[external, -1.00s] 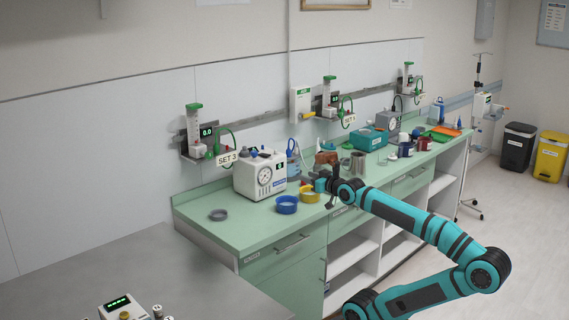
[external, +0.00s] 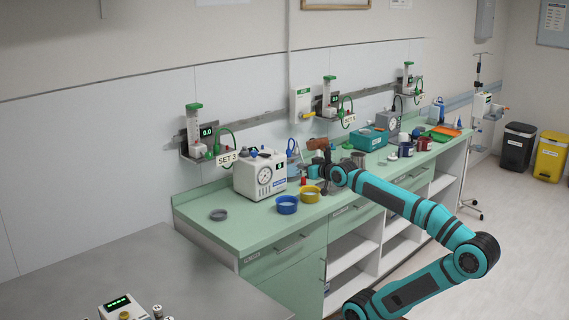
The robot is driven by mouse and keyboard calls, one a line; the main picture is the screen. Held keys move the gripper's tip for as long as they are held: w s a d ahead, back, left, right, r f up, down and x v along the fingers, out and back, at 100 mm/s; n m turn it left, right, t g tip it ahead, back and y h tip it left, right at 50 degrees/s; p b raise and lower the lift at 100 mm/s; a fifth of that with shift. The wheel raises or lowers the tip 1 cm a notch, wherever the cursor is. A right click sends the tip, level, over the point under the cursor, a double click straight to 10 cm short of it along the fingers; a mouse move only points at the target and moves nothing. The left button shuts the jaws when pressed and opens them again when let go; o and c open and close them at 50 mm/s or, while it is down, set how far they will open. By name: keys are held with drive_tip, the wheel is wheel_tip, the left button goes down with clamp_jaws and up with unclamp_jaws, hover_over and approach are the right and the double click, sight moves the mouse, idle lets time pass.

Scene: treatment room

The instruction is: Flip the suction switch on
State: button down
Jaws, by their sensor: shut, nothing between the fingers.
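A white suction unit (external: 245,178) with a round dial gauge stands on the green counter, left of my gripper. A small dark mark shows on its front, right of the gauge; I cannot tell whether this is the switch or how it is set. A second, grey unit with a gauge (external: 389,124) stands farther back along the counter. My gripper (external: 313,180) is above the counter, just right of the white unit and behind the yellow bowl. It is shut and empty. Its fingertips are small and dark here, and a gap to the white unit shows.
A blue bowl (external: 287,205) and a yellow bowl (external: 309,194) stand at the counter's front edge. A grey ring-shaped dish (external: 218,215) lies to the left. A teal box (external: 369,139) and several bottles stand behind. The counter's left front part is mostly clear.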

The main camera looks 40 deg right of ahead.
drive_tip(key=w+d+r+g, duration=0.3)
drive_tip(key=w, duration=0.5)
drive_tip(key=w+d+r+g, duration=0.2)
drive_tip(key=w+d+r, duration=0.1)
drive_tip(key=w, duration=0.5)
drive_tip(key=w+d+r+g, duration=0.2)
drive_tip(key=w+d+g, duration=0.1)
drive_tip(key=w, duration=0.6)
drive_tip(key=shift+d+r+g, duration=0.25)
drive_tip(key=shift+r+g, duration=0.05)
drive_tip(key=shift+r, duration=0.1)
drive_tip(key=shift+f, duration=0.1)
hover_over(269, 155)
wheel_tip(269, 155, down, 8)
drive_tip(key=shift+w, duration=0.15)
drive_tip(key=f, duration=0.3)
drive_tip(key=shift+s+f, duration=0.2)
drive_tip(key=shift+s, duration=0.1)
drive_tip(key=shift+f, duration=0.2)
